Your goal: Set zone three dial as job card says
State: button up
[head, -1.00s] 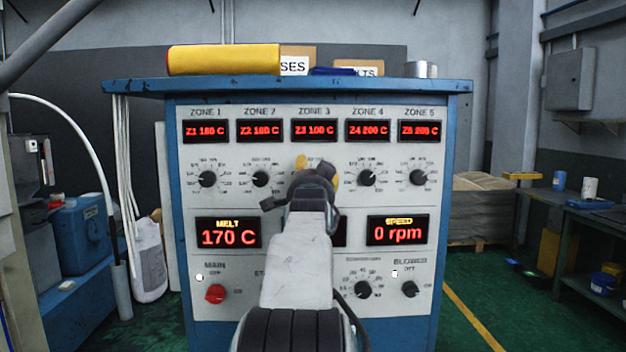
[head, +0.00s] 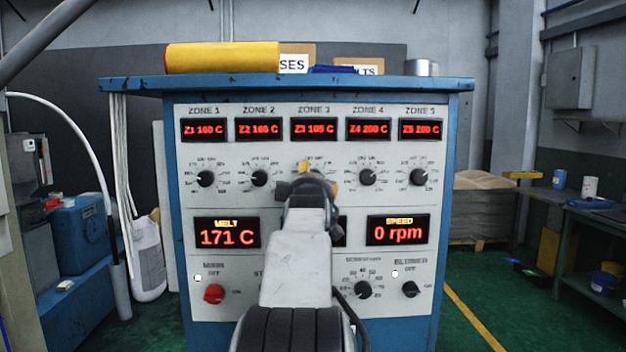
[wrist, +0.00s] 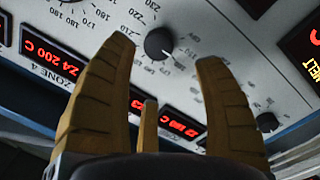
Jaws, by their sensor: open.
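The zone three display (head: 314,129) on the control panel reads Z3 105 C. My gripper (head: 318,174) is in front of the zone three dial and hides it in the head view. In the wrist view my gripper's yellow fingers (wrist: 165,60) are open and spread apart. A black dial knob (wrist: 159,42), which looks like zone three's, shows between the fingertips, with a gap on each side. Whether the fingers touch it I cannot tell. I see no readable job card.
The zone two dial (head: 260,178) and zone four dial (head: 368,177) flank my gripper. Their displays read 160 C and 200 C. The melt display (head: 228,232) reads 171 C, the speed display (head: 398,229) 0 rpm. A yellow roll (head: 222,57) lies on the cabinet top.

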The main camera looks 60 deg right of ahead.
jog(key=w+d+n+p, duration=0.1)
jog(key=w+d+p, duration=0.2)
jog(key=d, duration=0.3)
jog(key=shift+w+d+n, duration=0.25)
jog(key=shift+w+n, duration=0.05)
jog(key=shift+c, duration=0.3)
jog(key=c, duration=1.1)
